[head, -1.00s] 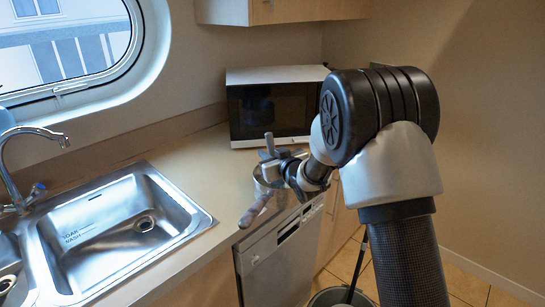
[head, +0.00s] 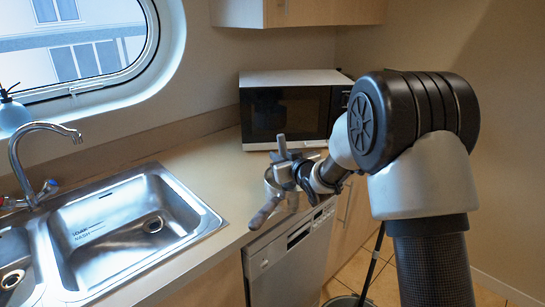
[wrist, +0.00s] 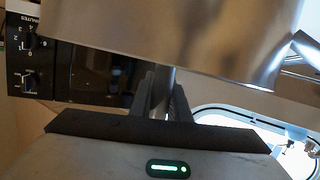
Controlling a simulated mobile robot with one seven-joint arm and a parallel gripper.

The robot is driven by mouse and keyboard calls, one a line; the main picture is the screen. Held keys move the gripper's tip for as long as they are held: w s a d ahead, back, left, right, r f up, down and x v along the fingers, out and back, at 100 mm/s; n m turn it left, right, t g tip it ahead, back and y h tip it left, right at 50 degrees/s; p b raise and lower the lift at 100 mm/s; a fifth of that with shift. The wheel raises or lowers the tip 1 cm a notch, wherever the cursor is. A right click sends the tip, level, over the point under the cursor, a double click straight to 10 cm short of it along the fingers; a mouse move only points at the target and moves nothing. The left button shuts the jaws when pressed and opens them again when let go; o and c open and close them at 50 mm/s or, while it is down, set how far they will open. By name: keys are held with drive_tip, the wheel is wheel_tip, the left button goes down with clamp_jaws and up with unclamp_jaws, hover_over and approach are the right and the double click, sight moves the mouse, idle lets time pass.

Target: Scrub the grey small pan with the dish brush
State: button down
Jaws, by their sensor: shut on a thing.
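The exact contact is partly hidden. I cannot make out the dish brush in any view.
A steel sink (head: 125,225) with a tap (head: 40,150) is at left, below an oval window. A microwave (head: 290,108) stands at the back of the counter. A dishwasher (head: 290,255) is below the counter. The counter (head: 200,160) between sink and microwave is clear.

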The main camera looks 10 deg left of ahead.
drive_tip(key=d, duration=0.4)
drive_tip(key=shift+s+f, duration=0.1)
drive_tip(key=shift+f, duration=0.05)
idle(0.4)
drive_tip(key=a+r+p, duration=0.3)
drive_tip(key=r+p, duration=0.4)
drive_tip(key=r, duration=0.7)
drive_tip(key=shift+a+r+p, duration=0.25)
drive_tip(key=shift+a+p, duration=0.1)
drive_tip(key=shift+a, duration=0.05)
idle(0.4)
wheel_tip(320, 180, up, 10)
drive_tip(key=p, duration=0.7)
